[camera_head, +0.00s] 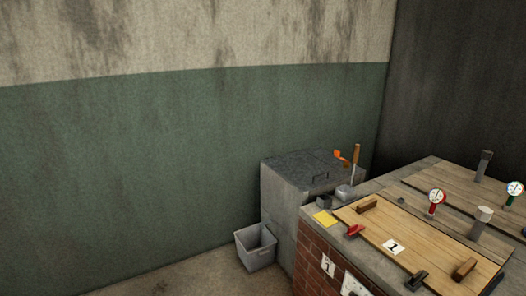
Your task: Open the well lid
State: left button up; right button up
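A flat wooden lid (415,228) with a white label "1" lies on the brick-sided counter at the lower right. It has a wooden block handle (367,206) near its left end and another (464,269) near its right end. A second wooden lid (450,190) lies behind it and is partly cut off by the frame edge. No raised edge or gap shows at either lid. Neither of my grippers is in view.
A red-handled clamp (355,231) and a black one (416,281) sit along the front lid's near edge. Gauges (436,197) and grey posts (482,219) stand among the lids. A grey box (305,172) and grey bin (256,247) stand left. Floor left is clear.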

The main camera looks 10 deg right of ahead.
aim_at(307, 173)
jog(key=i, duration=1.2)
